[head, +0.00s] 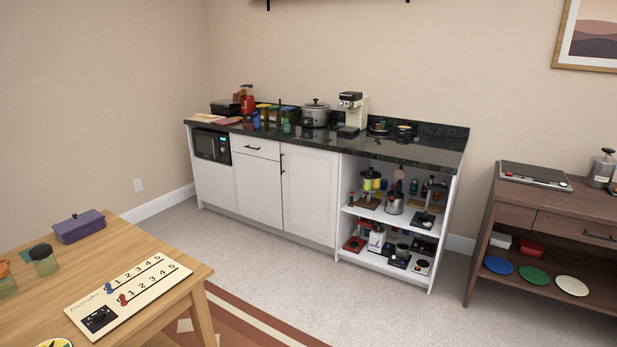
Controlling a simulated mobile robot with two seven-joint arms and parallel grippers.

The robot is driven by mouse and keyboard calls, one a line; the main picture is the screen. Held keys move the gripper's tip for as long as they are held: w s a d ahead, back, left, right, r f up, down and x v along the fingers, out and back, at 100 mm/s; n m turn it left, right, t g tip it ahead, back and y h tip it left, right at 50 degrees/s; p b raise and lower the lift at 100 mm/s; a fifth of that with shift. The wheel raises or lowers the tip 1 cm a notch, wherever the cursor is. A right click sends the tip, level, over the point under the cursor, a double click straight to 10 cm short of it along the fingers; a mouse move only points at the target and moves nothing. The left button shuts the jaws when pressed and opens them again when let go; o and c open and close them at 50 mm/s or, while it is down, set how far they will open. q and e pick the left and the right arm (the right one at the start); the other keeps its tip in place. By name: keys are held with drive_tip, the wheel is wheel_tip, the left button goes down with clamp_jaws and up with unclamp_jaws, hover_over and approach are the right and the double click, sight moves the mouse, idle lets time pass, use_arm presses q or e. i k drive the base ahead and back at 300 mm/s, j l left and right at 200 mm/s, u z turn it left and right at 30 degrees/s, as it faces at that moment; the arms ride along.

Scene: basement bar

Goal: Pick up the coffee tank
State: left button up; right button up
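I cannot tell for sure which thing is the coffee tank. A cream and black coffee machine (354,112) stands on the dark counter (420,153) against the far wall. A silver canister with a black top (601,168) stands at the right end of the brown wooden table and is cut by the picture edge. Several small appliances and jars stand on the open shelves below the counter, among them a silver pot-like one (393,204) and a white and silver one (376,238), too small to identify. Neither of my grippers is in view.
A wooden table (190,274) with a game board (128,292) and a purple box (79,226) fills the lower left. A brown table (500,222) stands at the right, holding a flat grey appliance (535,175). Carpeted floor (330,295) lies open between them, with a striped rug at the front.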

sight(341, 111)
drive_tip(key=i, duration=1.4)
drive_tip(key=i+u, duration=0.1)
drive_tip(key=i, duration=0.6)
drive_tip(key=i+l+u, duration=0.1)
drive_tip(key=i, duration=0.6)
drive_tip(key=i+l+u, duration=0.15)
drive_tip(key=i, duration=0.15)
drive_tip(key=i+l+u, duration=0.15)
drive_tip(key=i, duration=0.2)
